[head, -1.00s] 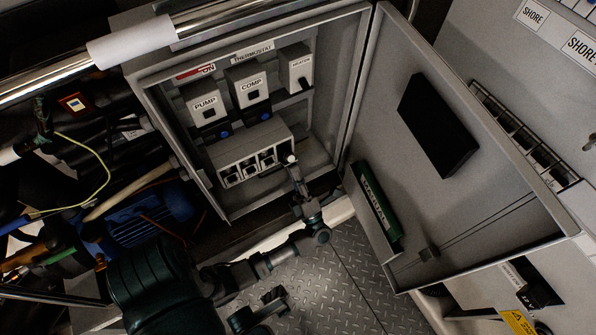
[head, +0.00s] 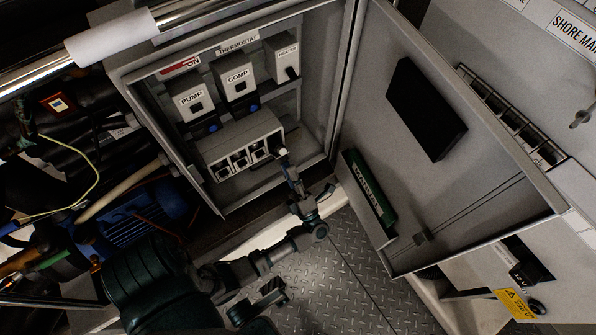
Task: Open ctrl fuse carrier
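A grey fuse block with a row of carriers (head: 240,161) stands low in the open control box. The carriers show dark square fronts, and their labels are too small to read, so I cannot tell which one is ctrl. My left gripper (head: 284,158) reaches up from below to the right end of this row. My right gripper is not recognisable in view.
PUMP (head: 192,100), COMP (head: 237,79) and HEATER (head: 284,57) units sit above the block. The box door (head: 440,185) stands open to the right, with a black box and a green MANUAL (head: 368,190) on its inside. Pipes and a blue motor (head: 140,215) crowd the left.

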